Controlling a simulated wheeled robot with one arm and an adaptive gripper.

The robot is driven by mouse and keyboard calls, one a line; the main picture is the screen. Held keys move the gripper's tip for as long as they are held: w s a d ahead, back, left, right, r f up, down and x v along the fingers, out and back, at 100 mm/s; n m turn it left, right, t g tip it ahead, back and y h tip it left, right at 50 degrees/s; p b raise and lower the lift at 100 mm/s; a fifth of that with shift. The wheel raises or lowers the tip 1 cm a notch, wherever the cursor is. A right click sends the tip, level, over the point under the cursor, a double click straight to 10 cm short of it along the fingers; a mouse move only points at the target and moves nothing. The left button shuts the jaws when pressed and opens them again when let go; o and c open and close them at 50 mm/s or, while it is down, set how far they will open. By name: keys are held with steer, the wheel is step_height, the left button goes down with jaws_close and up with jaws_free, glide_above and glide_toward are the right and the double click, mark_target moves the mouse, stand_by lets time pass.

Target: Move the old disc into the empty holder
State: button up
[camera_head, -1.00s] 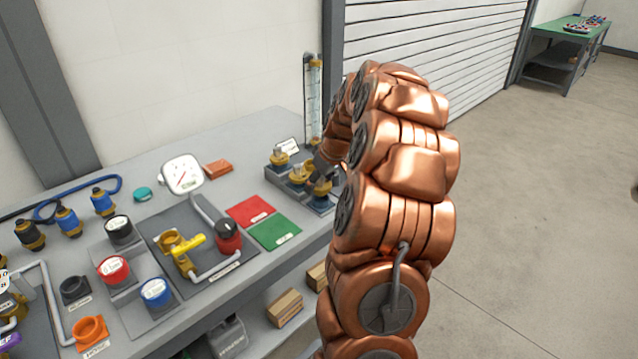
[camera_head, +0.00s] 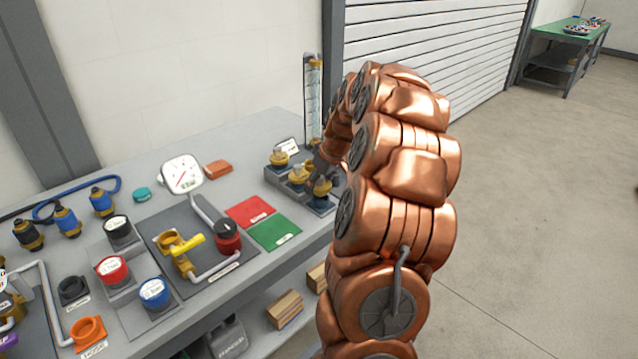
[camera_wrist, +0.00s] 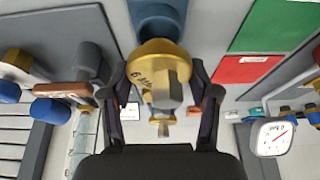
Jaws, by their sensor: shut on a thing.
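My gripper (camera_wrist: 160,100) is shut on a brass disc piece (camera_wrist: 160,60) with a rounded flange, a hexagonal body and partly readable lettering starting with 6. In the head view this seems to be the front brass piece (camera_head: 321,187) on the dark holder rack (camera_head: 318,206), with my dark fingers at it. In the wrist view a blue-grey round holder (camera_wrist: 158,15) lies right behind the piece. I cannot tell whether the piece is seated in it or just clear of it. No other holder is clearly seen empty, and my wrist partly hides the rack's right side.
A clear sight tube (camera_head: 313,95) rises behind. Red (camera_head: 250,211) and green (camera_head: 275,233) mats and a dial gauge (camera_head: 182,174) lie to the left.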

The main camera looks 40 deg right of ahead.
steer(key=shift+f+b, duration=1.2)
steer(key=shift+f, duration=0.55)
stand_by(0.6)
steer(key=o, duration=1.4)
steer(key=shift+c, duration=0.2)
steer(key=v, duration=1.2)
